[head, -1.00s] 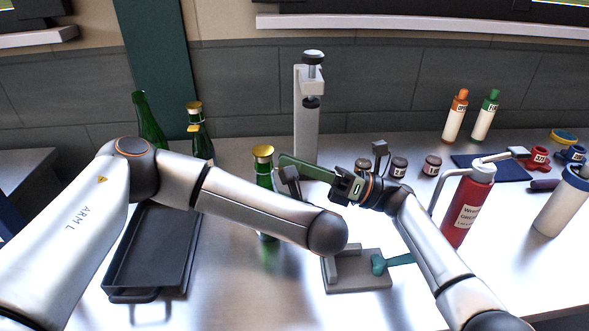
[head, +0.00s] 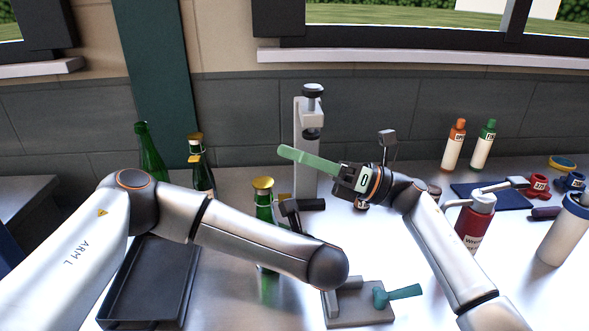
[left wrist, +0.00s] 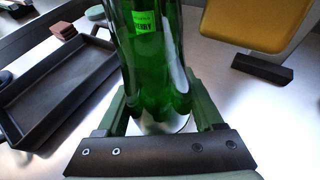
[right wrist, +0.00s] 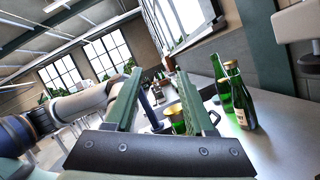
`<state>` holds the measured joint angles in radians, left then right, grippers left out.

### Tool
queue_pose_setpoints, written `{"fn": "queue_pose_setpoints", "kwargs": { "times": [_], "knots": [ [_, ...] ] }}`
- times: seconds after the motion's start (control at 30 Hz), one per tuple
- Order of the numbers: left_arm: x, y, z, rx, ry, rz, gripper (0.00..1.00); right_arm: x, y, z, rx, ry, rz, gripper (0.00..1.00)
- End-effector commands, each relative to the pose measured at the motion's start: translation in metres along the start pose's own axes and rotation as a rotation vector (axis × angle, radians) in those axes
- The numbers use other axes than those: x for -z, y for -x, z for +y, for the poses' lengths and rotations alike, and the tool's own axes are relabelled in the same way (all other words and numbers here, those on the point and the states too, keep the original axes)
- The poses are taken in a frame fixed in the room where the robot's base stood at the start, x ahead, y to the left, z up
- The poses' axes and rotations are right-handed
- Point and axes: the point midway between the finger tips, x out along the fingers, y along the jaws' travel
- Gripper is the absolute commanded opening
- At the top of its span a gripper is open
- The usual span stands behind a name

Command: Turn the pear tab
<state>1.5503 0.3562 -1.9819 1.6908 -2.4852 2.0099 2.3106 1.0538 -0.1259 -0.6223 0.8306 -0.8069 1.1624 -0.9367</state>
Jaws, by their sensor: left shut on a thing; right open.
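A green bottle (head: 264,212) with a gold top (head: 262,184) stands upright behind my left arm. In the left wrist view, the bottle (left wrist: 150,70) has a bright green label that seems to read "PERRY". My left gripper (left wrist: 160,108) is shut on its lower part; in the head view my arm hides it. A small yellow piece (head: 285,196) shows just right of the neck; I cannot tell whether it is the pear tab. My right gripper (head: 308,160) is open and empty, above and right of the gold top, fingers pointing left; it also shows in the right wrist view (right wrist: 158,92).
A grey post press (head: 306,150) stands behind. Two green bottles (head: 150,155) stand at back left, beyond a dark tray (head: 150,280). A grey block (head: 345,310) with a teal handle lies in front. A red canister (head: 475,225) stands right.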

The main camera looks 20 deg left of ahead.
Motion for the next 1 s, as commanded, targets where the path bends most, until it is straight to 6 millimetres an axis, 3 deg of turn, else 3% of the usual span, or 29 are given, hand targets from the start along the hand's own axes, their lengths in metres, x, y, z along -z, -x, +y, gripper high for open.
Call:
{"fn": "queue_pose_setpoints", "kwargs": {
  "times": [0.17, 0.53, 1.0],
  "knots": [
    [0.000, 0.000, 0.000, -0.001, 0.000, -0.001, 0.00, 0.003, 0.011, 0.001, 0.033, -0.140, 0.039, 0.62],
    [0.000, 0.000, 0.000, -0.001, 0.000, -0.001, 0.00, 0.015, 0.045, -0.001, 0.214, -0.642, 0.116, 0.62],
    [0.000, 0.000, 0.000, -0.001, 0.000, 0.000, 0.00, 0.041, 0.087, -0.009, 0.507, -1.242, 0.037, 0.62]
  ]
}}
